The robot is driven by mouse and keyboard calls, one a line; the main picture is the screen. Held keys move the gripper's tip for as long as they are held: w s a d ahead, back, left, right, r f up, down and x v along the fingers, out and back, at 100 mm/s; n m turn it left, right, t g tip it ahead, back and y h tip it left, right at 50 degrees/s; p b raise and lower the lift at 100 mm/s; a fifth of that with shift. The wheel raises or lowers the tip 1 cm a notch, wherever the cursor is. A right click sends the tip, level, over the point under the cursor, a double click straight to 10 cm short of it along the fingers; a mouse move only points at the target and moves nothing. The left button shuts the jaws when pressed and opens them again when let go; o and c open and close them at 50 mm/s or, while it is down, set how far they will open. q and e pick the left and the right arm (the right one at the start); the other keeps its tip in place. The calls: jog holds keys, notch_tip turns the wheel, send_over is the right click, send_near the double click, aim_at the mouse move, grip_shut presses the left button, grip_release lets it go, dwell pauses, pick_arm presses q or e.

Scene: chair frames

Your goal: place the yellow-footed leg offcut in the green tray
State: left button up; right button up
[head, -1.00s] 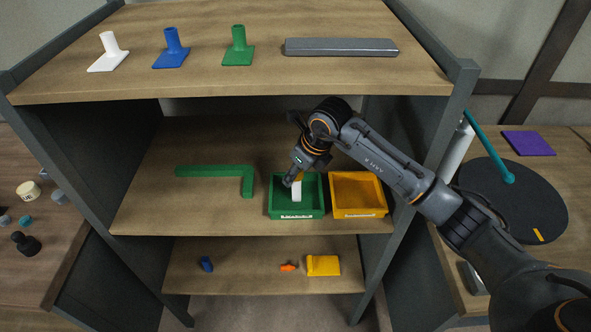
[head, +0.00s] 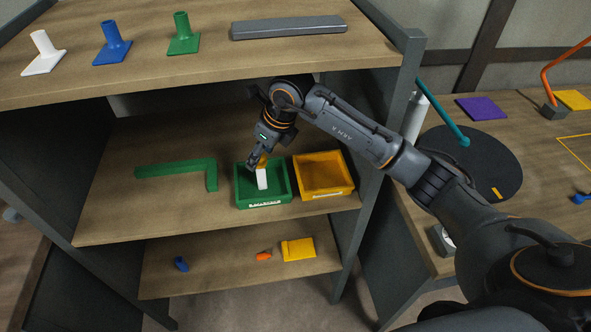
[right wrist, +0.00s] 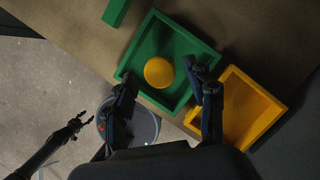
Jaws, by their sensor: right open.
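The leg offcut (head: 262,179) is a short white piece with a yellow foot at its top end. It stands in the green tray (head: 283,199), roughly upright, on the middle shelf. In the right wrist view its round yellow foot (right wrist: 158,72) shows over the green tray (right wrist: 205,52), hiding the white part. My right gripper (head: 257,163) is at the foot, with its fingers (right wrist: 163,82) open on either side; contact cannot be told. A dark gripper, likely my left (right wrist: 82,125), shows at the lower left of the right wrist view, away from the tray; its jaw state is unclear.
A yellow tray (head: 348,187) stands close to the right of the green tray. A green L-shaped bar (head: 180,168) lies to its left. The upper shelf (head: 200,72) is overhead, and the shelf's right side panel (head: 385,130) is near my arm.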

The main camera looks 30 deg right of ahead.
jog(key=s+d+b, duration=0.3)
jog(key=s+d, duration=0.3)
jog(key=s, duration=0.4)
jog(key=shift+d+f, duration=0.15)
jog(key=shift+d, duration=0.1)
